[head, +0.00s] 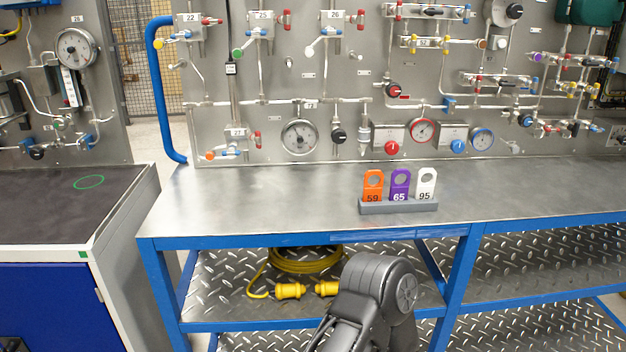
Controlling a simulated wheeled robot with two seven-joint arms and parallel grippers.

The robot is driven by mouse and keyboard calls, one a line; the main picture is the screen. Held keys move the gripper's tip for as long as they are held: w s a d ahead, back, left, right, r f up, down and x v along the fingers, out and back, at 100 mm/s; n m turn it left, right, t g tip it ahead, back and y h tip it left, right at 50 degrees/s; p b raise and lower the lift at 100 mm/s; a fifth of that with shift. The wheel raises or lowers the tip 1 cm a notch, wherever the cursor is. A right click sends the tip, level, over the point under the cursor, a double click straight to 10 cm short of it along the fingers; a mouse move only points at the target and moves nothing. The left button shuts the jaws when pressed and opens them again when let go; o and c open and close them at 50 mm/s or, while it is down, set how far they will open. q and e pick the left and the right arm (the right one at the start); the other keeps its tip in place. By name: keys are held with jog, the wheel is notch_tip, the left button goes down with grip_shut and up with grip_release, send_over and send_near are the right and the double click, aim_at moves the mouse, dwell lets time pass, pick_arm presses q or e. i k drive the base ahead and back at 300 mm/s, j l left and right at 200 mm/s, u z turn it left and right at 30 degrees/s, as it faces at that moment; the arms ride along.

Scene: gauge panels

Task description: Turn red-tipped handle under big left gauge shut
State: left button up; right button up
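A large round gauge (75,48) hangs on the left panel, with a white strip-shaped indicator below it. Another large gauge (300,137) sits low on the main panel. A red-tipped handle (257,139) stands to its left, on the valve labelled 21 or 27, which also has an orange tip. I cannot tell whether that valve is open or shut. Neither of my grippers shows; only a dark grey arm part of mine is at the bottom centre.
A steel-topped bench (270,200) with a blue frame runs before the main panel. A grey rack (398,207) holds orange, purple and white tags. A black-topped cabinet (40,215) stands before the left panel. A blue rail (158,90) edges the main panel. A yellow cable (300,262) lies below.

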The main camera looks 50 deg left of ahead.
aim_at(209, 22)
jog(key=u, duration=2.3)
jog(key=k+l+z, duration=0.1)
jog(key=l+z, duration=0.15)
jog(key=l, duration=0.65)
jog(key=l+z, duration=0.25)
jog(key=l, duration=0.6)
